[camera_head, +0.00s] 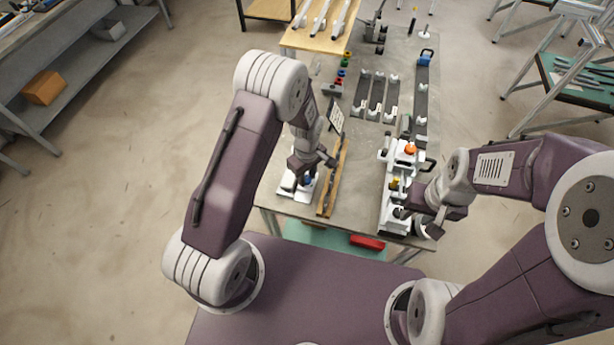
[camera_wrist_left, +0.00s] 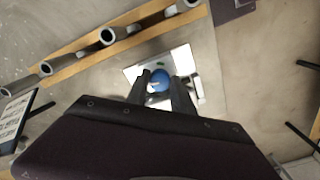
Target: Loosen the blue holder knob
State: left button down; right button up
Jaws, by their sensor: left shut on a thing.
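The blue holder knob (camera_wrist_left: 159,79) sits over a white holder plate (camera_wrist_left: 182,62) in the left wrist view. My left gripper (camera_wrist_left: 161,88) has one finger on each side of the knob and is shut on it. In the head view the left gripper (camera_head: 304,174) reaches down over the white holder (camera_head: 290,189) at the left front of the table, and a bit of the blue knob (camera_head: 308,181) shows. My right gripper (camera_head: 432,222) is beside the front of a white fixture (camera_head: 393,212); its finger opening is unclear.
A wooden rack (camera_head: 331,190) with dark round holders stands just right of the blue knob's holder. The white fixture carries an orange knob (camera_head: 410,148) and a yellow knob (camera_head: 394,184). Dark rails (camera_head: 376,95) lie farther back. A red object (camera_head: 367,242) is below the front edge.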

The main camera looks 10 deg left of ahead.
pick_arm(q)
jog(key=shift+w+n, duration=0.1)
jog(key=shift+n, duration=0.5)
jog(key=c, duration=1.4)
grip_release()
jog(key=shift+o, duration=0.2)
jog(key=shift+a, duration=0.1)
notch_tip(320, 180, up, 9)
jog(key=b, duration=0.2)
